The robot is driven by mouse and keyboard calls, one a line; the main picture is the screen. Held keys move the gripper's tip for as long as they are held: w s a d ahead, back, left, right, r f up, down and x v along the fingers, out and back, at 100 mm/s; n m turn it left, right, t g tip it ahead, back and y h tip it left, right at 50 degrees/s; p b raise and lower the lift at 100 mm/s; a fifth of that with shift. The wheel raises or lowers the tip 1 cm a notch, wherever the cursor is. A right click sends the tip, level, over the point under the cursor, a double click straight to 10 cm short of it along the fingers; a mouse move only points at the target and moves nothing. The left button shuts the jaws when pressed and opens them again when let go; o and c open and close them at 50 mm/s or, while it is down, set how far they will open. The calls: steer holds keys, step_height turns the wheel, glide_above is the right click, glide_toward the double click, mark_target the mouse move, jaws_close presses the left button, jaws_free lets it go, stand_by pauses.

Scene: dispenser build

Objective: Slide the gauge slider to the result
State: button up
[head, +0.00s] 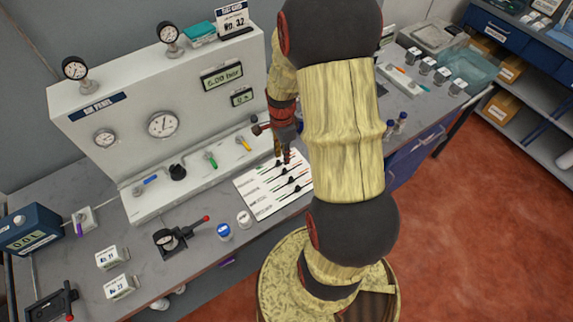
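A white board with several slider tracks (247,190) lies flat on the grey bench, in front of the gauge panel. Small black slider knobs (284,180) sit on its dark tracks; the printed labels are too small to read. My gripper (283,157) points down over the far edge of the board, close to the top slider. Its dark red-brown fingers are small and partly overlapping, so I cannot tell whether they are open or touch a knob. My arm hides the board's right surroundings.
The upright gauge panel (84,133) stands behind the board, with dials, a display (222,77) reading about 6.00 bar, and coloured valve levers. A blue-lidded jar (224,232), a white jar (244,218) and a black lever device (175,238) stand at the front left.

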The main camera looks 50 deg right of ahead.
mark_target(284, 169)
step_height(284, 169, down, 8)
steer(key=shift+s+r, duration=0.15)
steer(key=shift+r, duration=0.1)
jaws_close()
stand_by(0.4)
stand_by(0.5)
